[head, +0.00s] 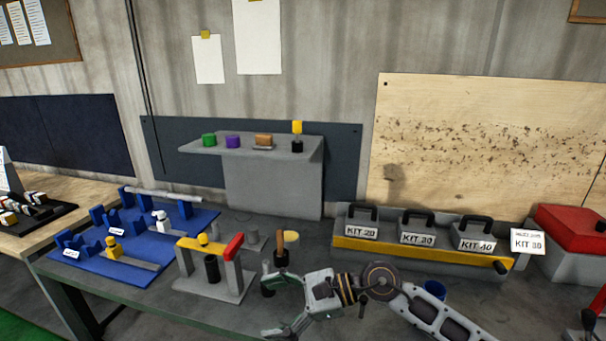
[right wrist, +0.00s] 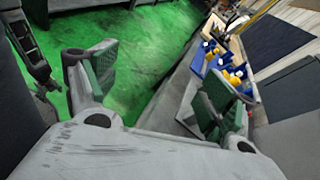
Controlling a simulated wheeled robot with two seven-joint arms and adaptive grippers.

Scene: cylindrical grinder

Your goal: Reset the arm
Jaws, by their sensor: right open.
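My right gripper (head: 273,308) reaches in from the lower right of the head view, over the front part of the grey workbench (head: 150,296). Its fingers are spread apart with nothing between them. In the right wrist view the two green-padded fingers of the right gripper (right wrist: 160,92) are wide apart, with green floor and the bench edge behind them. A wooden handle (head: 280,240) stands upright just behind the upper finger; its lower end is partly hidden. My left gripper does not show in the head view.
A grey stand with a red-ended bar (head: 233,247) is left of the gripper. Blue fixtures (head: 120,262) lie farther left. A yellow-fronted tray (head: 400,250) with several kit boxes is behind my forearm. A red box (head: 570,230) is right. A shelf (head: 230,146) holds small parts.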

